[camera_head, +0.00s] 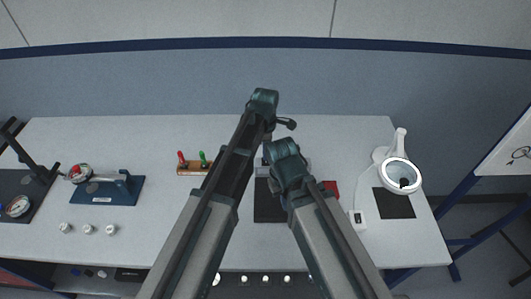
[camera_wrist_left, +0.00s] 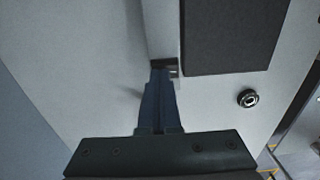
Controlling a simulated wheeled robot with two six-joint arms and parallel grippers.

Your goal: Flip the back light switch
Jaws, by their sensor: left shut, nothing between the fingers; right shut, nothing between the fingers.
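In the left wrist view, my left gripper (camera_wrist_left: 163,70) is shut and empty. Its dark blue fingertips are at the end of a pale block that has a small dark slot-like part (camera_wrist_left: 172,67), possibly the switch. I cannot tell whether they touch it, or its position. In the head view, my left gripper (camera_head: 265,98) is above the rear middle of the bench, its fingers hidden. My right gripper (camera_head: 284,150) is lower and to the right, over the central dark mat (camera_head: 267,210); its fingertips are hidden too. My arms hide part of the middle.
The white bench (camera_head: 150,255) carries a blue-based gauge fixture (camera_head: 118,190) and a wooden block (camera_head: 192,169) with red and green handles at left. A ring magnifier lamp (camera_head: 399,176) and small white box (camera_head: 358,218) stand at right. A round knob (camera_wrist_left: 248,98) is near my left gripper.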

